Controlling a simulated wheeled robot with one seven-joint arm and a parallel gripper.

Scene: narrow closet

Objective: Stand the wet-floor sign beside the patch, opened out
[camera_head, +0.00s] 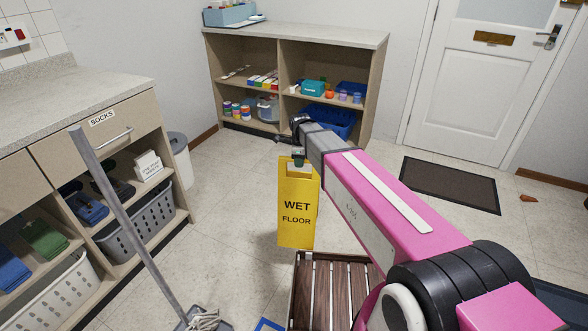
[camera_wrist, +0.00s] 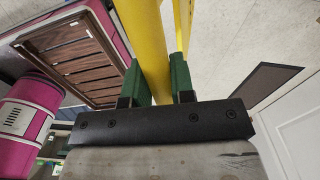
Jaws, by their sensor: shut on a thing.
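The yellow wet-floor sign (camera_head: 297,231) hangs upright in front of my arm in the head view, with "WET FLOOR" facing me. My gripper (camera_head: 299,159) is at its top edge. In the wrist view the green fingers of my gripper (camera_wrist: 160,78) are shut on a yellow part of the sign (camera_wrist: 148,35). A second yellow strip shows beside it there, with a narrow gap between. How far the panels are spread is unclear. I cannot tell whether the sign's foot touches the floor. I cannot make out a wet patch; my arm hides part of the floor.
A slatted wooden rack (camera_head: 337,292) stands close below the sign. A mop (camera_head: 130,215) leans at the left by the counter (camera_head: 75,95). Shelves (camera_head: 292,36) stand at the back. A dark mat (camera_head: 450,184) lies by the door (camera_head: 470,80). Floor left of the sign is clear.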

